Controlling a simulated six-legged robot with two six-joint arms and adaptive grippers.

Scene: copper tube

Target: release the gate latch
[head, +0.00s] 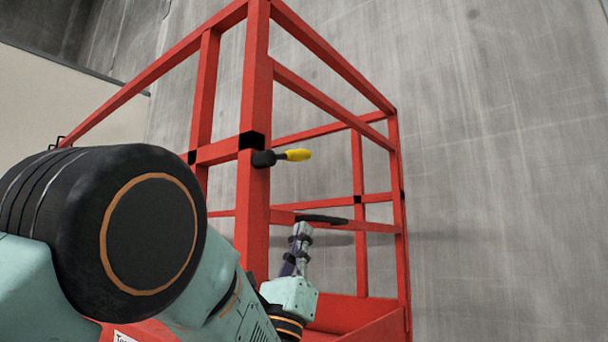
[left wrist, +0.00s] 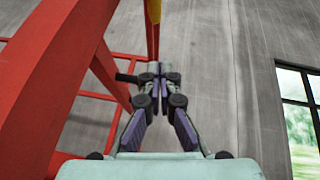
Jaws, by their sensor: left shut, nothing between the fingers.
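The gate latch, a black pivot with a yellow-tipped lever (head: 297,155), sits on the red corner post in the head view. Its lever sticks out to the right, roughly level. My left gripper (head: 303,228) is below the lever, apart from it in the picture, pointing up. Its fingers are shut and empty. In the left wrist view the closed fingertips (left wrist: 158,70) are at the middle, and a yellow piece (left wrist: 153,11), probably the lever, is at the top edge beyond them. My right gripper is in neither view.
The red railing cage (head: 255,90) fills the middle of the head view. A black handle-like bar (head: 322,219) lies on a rail by my left gripper. A grey concrete wall (head: 500,150) stands behind. A window (left wrist: 300,110) shows at right in the wrist view.

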